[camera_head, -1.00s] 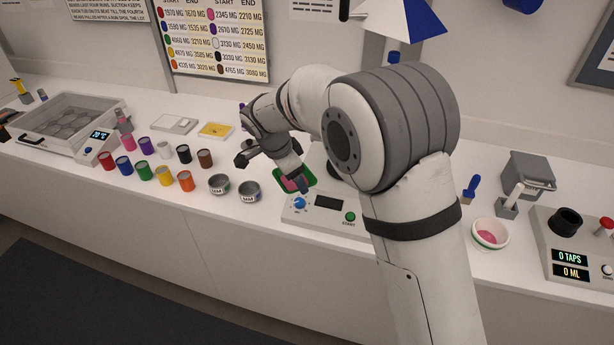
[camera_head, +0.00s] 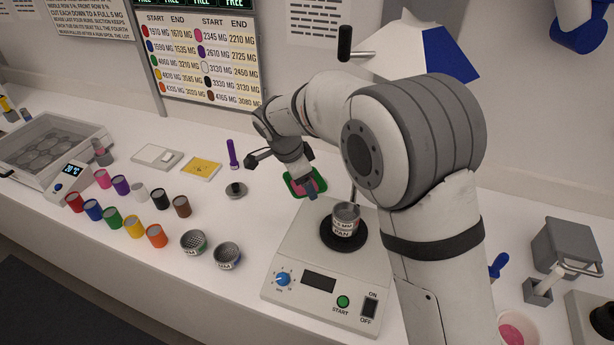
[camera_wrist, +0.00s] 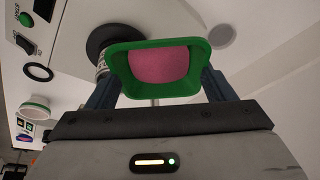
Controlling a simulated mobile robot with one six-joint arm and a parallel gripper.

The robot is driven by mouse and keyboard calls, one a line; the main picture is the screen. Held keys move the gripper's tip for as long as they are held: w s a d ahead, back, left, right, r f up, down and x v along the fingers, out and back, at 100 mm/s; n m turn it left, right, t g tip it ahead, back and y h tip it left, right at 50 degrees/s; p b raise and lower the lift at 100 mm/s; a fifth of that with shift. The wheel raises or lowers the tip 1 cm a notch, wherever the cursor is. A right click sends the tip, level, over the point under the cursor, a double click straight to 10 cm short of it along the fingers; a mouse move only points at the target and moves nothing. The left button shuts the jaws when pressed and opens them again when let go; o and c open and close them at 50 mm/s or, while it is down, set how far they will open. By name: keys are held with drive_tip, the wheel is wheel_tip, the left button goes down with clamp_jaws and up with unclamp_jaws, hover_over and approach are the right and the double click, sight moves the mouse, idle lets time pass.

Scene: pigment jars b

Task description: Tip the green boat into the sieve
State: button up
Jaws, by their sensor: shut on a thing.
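My gripper (camera_head: 309,188) is shut on the green boat (camera_head: 291,187) and holds it up, behind and left of the sieve. The boat has pink powder in it. In the wrist view the boat (camera_wrist: 119,66) sits between both fingers, its pink contents in view. A metal sieve with a white label (camera_head: 344,226) stands on the black round plate of the shaker. In the wrist view it is mostly hidden behind the boat's left side. The boat is apart from the sieve in the head view.
The shaker (camera_head: 318,283) has a rod behind the sieve, close to my arm. Two more mesh-topped tins (camera_head: 193,243) stand left of it. Several coloured jars (camera_head: 134,227) stand farther left. A black-knobbed lid (camera_head: 236,190) and a purple tool (camera_head: 234,154) lie near the boat.

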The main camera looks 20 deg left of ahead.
sight(326, 189)
drive_tip(key=shift+f+b, duration=0.1)
drive_tip(key=shift+b, duration=0.4)
drive_tip(key=shift+d+f+y+b, duration=0.45)
drive_tip(key=shift+f+b, duration=0.3)
drive_tip(key=shift+b, duration=0.85)
drive_tip(key=shift+d+f+y+b, duration=0.45)
drive_tip(key=shift+f+b, duration=0.3)
drive_tip(key=shift+b, duration=0.8)
drive_tip(key=shift+d+r+m+y+b, duration=0.2)
drive_tip(key=shift+d+r+y+b, duration=0.2)
drive_tip(key=shift+d+y+b, duration=0.65)
drive_tip(key=shift+d+r+m+y+b, duration=0.2)
drive_tip(key=shift+d+r+y+b, duration=0.3)
drive_tip(key=shift+b, duration=0.95)
drive_tip(key=shift+d+r+y+b, duration=0.2)
drive_tip(key=shift+d+y+b, duration=0.5)
drive_tip(key=shift+b, duration=0.55)
drive_tip(key=shift+d+r+m+y+b, duration=0.25)
drive_tip(key=shift+y+b, duration=0.55)
drive_tip(key=shift+b, duration=0.85)
drive_tip(key=shift+d+r+m+y+b, duration=0.15)
drive_tip(key=shift+d+y+b, duration=0.45)
drive_tip(key=shift+b, duration=1.05)
drive_tip(key=shift+d+r+y+b, duration=0.2)
drive_tip(key=shift+y+b, duration=0.5)
drive_tip(key=shift+b, duration=0.9)
drive_tip(key=shift+d+r+y+b, duration=0.1)
drive_tip(key=shift+d+y+b, duration=0.4)
drive_tip(key=shift+b, duration=1.05)
